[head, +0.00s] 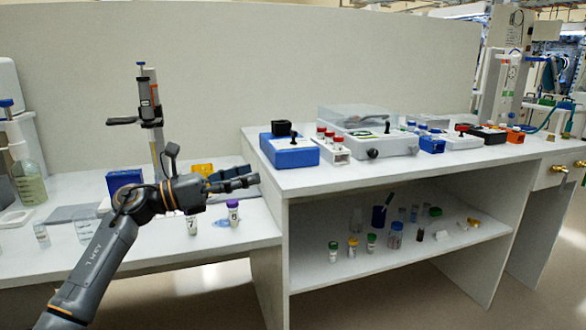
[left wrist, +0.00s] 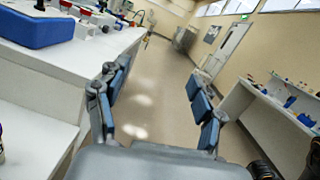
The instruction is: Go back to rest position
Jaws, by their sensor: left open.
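My left gripper (head: 236,180) reaches in from the left in the head view, in front of the low bench and near the left end of the higher bench. In the left wrist view the two fingers of my left gripper (left wrist: 158,92) stand wide apart with nothing between them, only floor beyond. It is open and empty. My right gripper does not show in either view.
A blue box (head: 290,151) stands on the higher bench (head: 345,178), close beyond my fingers. Small vials, one with a purple cap (head: 233,212), stand on the low bench below my gripper. A shelf (head: 400,250) holds several vials. In the wrist view the aisle floor (left wrist: 160,75) is clear.

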